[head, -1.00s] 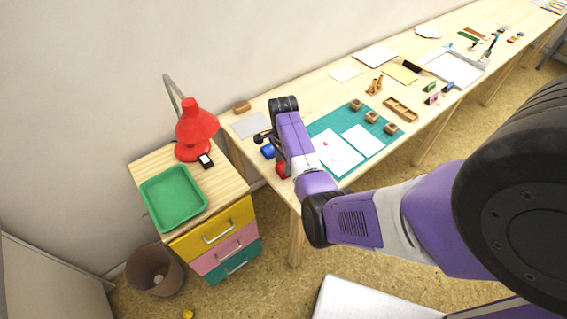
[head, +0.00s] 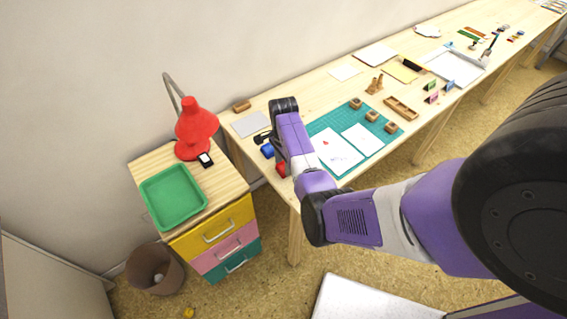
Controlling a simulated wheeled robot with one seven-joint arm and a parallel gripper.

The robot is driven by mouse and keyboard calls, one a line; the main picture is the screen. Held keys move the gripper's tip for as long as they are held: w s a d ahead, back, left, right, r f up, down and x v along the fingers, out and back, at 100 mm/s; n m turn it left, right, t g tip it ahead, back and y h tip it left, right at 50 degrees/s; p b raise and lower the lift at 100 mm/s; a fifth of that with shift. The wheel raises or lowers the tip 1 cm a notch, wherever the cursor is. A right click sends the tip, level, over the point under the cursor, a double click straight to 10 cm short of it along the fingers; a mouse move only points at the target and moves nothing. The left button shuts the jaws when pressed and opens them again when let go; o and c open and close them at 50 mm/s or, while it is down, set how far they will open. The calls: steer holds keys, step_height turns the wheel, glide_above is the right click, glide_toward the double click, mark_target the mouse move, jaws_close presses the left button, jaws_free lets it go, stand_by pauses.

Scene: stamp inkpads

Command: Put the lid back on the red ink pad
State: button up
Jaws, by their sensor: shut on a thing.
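My gripper (head: 278,153) points down at the near left end of the long table, partly hidden behind my own forearm. Its fingertips are too small and covered to make out clearly. A small red piece (head: 281,169) shows right at its lower end, by the table's front left edge. The gripper is shut on the lid, but I cannot separate the lid from the red ink pad in this view, nor tell whether they touch. A blue ink pad (head: 267,151) lies just left of the gripper, with a black item (head: 262,137) behind it.
A green cutting mat (head: 378,149) with white papers and wooden stamps lies right of my forearm. A grey sheet (head: 250,124) and a wooden block (head: 241,106) are behind. A lower drawer cabinet with a red lamp (head: 196,122) and green tray (head: 203,209) stands left.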

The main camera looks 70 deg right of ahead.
stand_by(0.9)
steer(key=o, duration=1.8)
steer(key=shift+r+p, duration=1.3)
steer(key=shift+r, duration=2.15)
steer(key=shift+c, duration=0.3)
jaws_close()
